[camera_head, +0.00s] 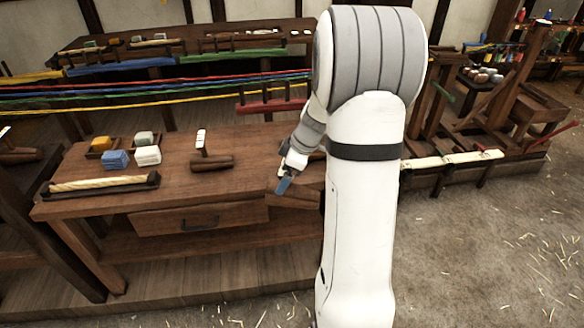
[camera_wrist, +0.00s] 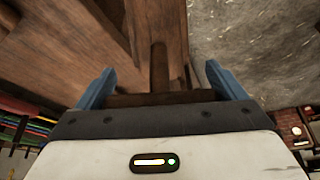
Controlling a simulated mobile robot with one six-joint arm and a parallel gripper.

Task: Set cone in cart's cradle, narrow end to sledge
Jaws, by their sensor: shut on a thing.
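My gripper (camera_head: 285,181) is over the right end of the wooden bench, and one blue finger shows in the head view. In the wrist view my gripper (camera_wrist: 165,88) has its blue fingers apart, with a dark wooden piece (camera_wrist: 160,99) between them. A brown post (camera_wrist: 159,68) stands out beyond the middle of this piece. I see no clear cone shape, so I cannot tell whether this piece is the cone. A wooden frame (camera_head: 520,110) on low rails stands at the right, but I cannot tell whether it is the cart or sledge. No cradle is clearly visible.
My arm hides the middle. Straw-strewn floor (camera_head: 480,250) is open at right.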

